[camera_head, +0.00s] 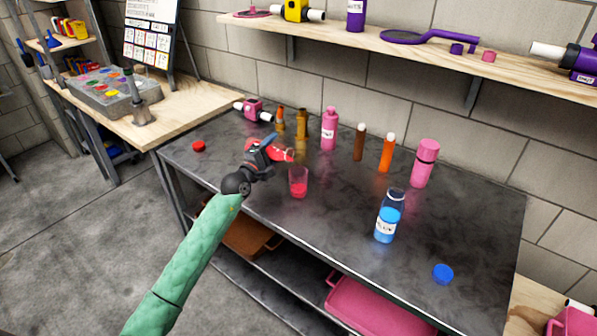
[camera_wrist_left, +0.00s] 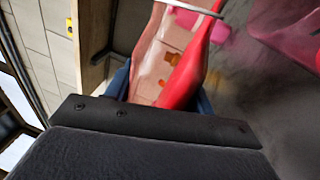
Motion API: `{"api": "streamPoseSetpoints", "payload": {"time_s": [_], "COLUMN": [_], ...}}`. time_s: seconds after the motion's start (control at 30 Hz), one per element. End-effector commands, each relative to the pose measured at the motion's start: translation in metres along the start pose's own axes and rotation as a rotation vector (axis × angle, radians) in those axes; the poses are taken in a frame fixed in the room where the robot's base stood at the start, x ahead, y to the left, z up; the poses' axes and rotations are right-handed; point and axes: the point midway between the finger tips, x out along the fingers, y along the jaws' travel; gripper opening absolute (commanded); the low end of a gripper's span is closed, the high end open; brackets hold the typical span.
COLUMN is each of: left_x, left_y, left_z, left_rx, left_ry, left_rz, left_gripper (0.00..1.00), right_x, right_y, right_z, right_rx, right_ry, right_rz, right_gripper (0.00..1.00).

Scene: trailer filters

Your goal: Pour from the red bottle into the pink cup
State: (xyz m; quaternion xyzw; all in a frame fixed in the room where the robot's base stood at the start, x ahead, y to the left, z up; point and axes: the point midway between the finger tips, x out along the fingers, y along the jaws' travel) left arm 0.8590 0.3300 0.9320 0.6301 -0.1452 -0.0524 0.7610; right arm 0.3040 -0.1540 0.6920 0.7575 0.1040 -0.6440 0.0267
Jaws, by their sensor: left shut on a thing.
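The red bottle (camera_head: 281,154) is clear with red liquid in it and lies tipped over in my left gripper (camera_head: 264,150), its mouth end towards the right. In the left wrist view the bottle (camera_wrist_left: 188,75) runs away from the jaws with the red liquid along one side. The pink cup (camera_head: 298,184) is a clear tumbler standing upright on the table just below and right of the bottle's end, with pinkish-red liquid in its lower part. A pink transparent shape, likely the cup (camera_wrist_left: 285,25), shows at the upper right of the wrist view. My right gripper is not in view.
The dark table (camera_head: 330,225) bears a blue bottle (camera_head: 388,218), a blue cap (camera_head: 442,273), a red cap (camera_head: 198,146), a pink bottle (camera_head: 329,130) and a pink flask (camera_head: 424,165). Several brown and orange bottles stand at the back. A shelf (camera_head: 400,55) hangs above.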

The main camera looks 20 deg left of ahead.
Motion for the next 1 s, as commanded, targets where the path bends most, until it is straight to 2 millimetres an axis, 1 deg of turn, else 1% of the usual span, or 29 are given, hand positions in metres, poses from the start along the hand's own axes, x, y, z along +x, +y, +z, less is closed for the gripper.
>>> {"api": "streamPoseSetpoints", "payload": {"time_s": [0.9,1.0], "left_x": [0.001,0.0002], "left_y": [0.0056,0.0007], "left_z": [0.0019,0.0009], "left_rx": [0.054,-0.004], "left_ry": [-0.009,0.001], "left_rz": [0.001,0.001], "left_gripper": [0.22,0.22], "right_x": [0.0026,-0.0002], "right_y": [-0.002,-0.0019], "right_z": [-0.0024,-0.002], "right_rx": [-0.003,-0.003], "right_ry": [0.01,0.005], "right_rz": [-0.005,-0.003], "right_gripper": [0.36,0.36]}}
